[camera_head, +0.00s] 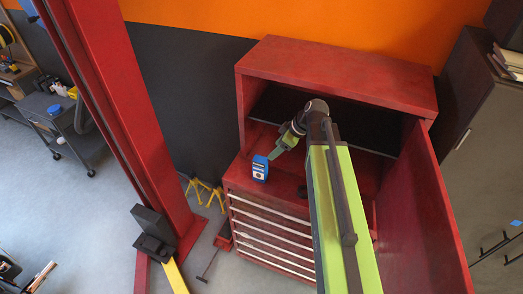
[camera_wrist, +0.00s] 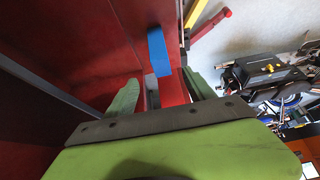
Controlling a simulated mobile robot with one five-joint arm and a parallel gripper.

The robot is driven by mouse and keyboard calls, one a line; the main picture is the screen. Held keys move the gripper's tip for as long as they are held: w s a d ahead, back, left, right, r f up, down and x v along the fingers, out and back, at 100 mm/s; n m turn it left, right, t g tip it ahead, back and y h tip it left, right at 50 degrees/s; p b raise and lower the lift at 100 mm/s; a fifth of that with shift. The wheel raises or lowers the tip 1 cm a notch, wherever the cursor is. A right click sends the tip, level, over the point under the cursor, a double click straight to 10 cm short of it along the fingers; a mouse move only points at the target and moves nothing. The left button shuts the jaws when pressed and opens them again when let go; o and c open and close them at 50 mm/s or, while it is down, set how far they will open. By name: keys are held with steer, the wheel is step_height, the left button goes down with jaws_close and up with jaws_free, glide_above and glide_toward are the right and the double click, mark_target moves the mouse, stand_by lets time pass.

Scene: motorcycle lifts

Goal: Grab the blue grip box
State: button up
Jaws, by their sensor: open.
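The blue grip box (camera_head: 260,168) stands upright on the red cabinet's worktop (camera_head: 285,185), near its front left edge, with a pale label on its face. In the wrist view the box (camera_wrist: 158,52) shows as a blue strip beyond my jaws, near the edge of the red surface. My gripper (camera_head: 276,152) is close to the box in the head view, just above and to its right. In the wrist view my gripper (camera_wrist: 163,88) has its two green fingers apart with nothing between them. I cannot tell whether a finger touches the box.
The red cabinet has a raised hood (camera_head: 340,75), a side panel (camera_head: 420,205) on the right and drawers (camera_head: 270,235) below. A red lift post (camera_head: 125,110) stands to the left. Yellow stands (camera_head: 205,190) are on the floor between them.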

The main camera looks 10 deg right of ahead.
mark_target(265, 160)
steer(key=b+x, duration=0.5)
steer(key=x, duration=0.1)
steer(key=b+x, duration=0.6)
steer(key=shift+d+f, duration=0.1)
steer(key=shift+d, duration=0.15)
steer(key=shift+w+a+f, duration=0.1)
steer(key=shift+a+f, duration=0.05)
steer(key=shift+f, duration=0.05)
steer(key=shift+r, duration=0.1)
steer(key=b+x, duration=0.4)
steer(key=x, duration=0.1)
steer(key=shift+f+b, duration=0.2)
steer(key=shift+b, duration=0.2)
steer(key=shift+r, duration=0.2)
steer(key=shift+c, duration=0.4)
jaws_close()
